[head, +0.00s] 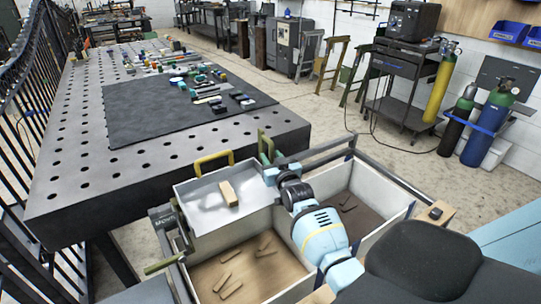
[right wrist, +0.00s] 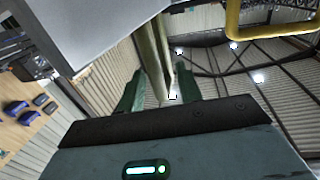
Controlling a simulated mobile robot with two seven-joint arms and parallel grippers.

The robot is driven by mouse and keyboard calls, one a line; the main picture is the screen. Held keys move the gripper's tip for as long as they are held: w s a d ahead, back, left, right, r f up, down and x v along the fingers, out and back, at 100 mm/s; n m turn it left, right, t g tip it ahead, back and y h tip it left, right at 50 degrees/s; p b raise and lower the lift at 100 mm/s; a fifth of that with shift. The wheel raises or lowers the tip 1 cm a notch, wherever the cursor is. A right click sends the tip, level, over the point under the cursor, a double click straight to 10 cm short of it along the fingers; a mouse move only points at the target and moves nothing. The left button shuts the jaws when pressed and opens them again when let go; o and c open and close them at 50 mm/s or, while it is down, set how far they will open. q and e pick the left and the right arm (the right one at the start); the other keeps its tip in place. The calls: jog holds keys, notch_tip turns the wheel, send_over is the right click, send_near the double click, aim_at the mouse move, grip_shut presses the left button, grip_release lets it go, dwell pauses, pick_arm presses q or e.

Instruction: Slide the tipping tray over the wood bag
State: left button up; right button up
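The tipping tray (head: 205,217) is a shallow grey metal tray above the rear of the left bin. A wooden block (head: 229,194) lies in it. A yellow handle (head: 213,158) and a green handle (head: 264,143) stand at its back side. No bag shows; the left bin (head: 262,291) holds several wood strips, and the right bin (head: 377,187) holds darker pieces. My right gripper (head: 270,172) is at the green handle by the tray's right rear corner. In the right wrist view, its fingers (right wrist: 158,88) are apart with greenish bars between them; contact is unclear. My left gripper is not in view.
A perforated steel table (head: 170,165) stands close behind and left of the bins, with a black mat (head: 150,115) and several tools. A dark fence (head: 30,90) runs along the left. Gas cylinders (head: 487,125) stand at the right; the floor between is clear.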

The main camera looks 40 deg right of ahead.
jog(key=v, duration=0.6)
jog(key=shift+p, duration=0.3)
jog(key=shift+a, duration=0.1)
